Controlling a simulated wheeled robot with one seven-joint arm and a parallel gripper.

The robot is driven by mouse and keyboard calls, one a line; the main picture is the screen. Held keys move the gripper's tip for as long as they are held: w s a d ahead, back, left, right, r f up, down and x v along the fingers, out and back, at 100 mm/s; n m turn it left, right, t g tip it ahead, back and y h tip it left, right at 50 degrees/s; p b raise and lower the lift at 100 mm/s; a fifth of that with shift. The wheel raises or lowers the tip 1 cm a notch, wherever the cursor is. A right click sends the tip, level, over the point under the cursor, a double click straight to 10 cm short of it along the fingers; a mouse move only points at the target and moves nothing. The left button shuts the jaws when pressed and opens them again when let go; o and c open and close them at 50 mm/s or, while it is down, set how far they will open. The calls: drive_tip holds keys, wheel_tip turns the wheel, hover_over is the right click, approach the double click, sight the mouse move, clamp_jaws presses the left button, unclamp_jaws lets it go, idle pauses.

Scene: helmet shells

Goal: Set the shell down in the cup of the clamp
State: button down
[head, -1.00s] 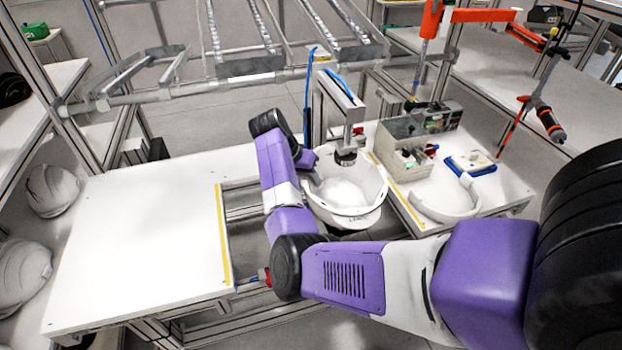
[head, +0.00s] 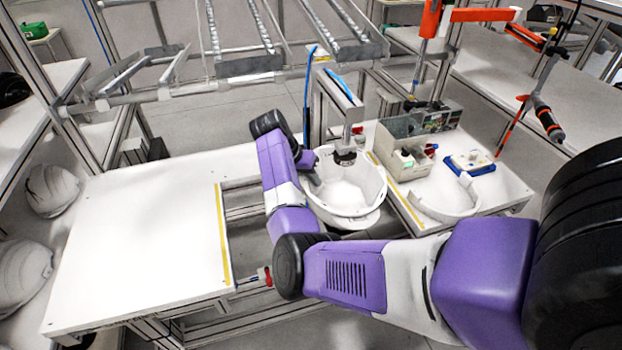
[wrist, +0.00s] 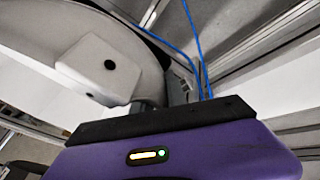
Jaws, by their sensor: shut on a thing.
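The white helmet shell (head: 347,198) hangs open side up in the gap between the two white table tops in the head view. My gripper (head: 314,172) is shut on the shell's left rim, its fingers partly hidden by my purple arm. In the wrist view the shell (wrist: 95,60) fills the upper left, close above my purple gripper body. The clamp (head: 345,145) stands at the back of the gap, its dark round head over the shell's inside. The clamp's cup is hidden under the shell, so I cannot tell whether they touch.
A grey box of parts (head: 415,145), a white curved band (head: 450,205) and a blue tray (head: 470,163) are on the right table. The left table (head: 140,240) is bare. More shells (head: 50,190) lie at the far left. Blue hoses (head: 307,95) run up beside the clamp.

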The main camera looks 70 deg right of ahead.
drive_tip(key=c, duration=1.3)
unclamp_jaws()
drive_tip(key=shift+o, duration=0.2)
drive_tip(key=b+v, duration=0.1)
drive_tip(key=v, duration=0.7)
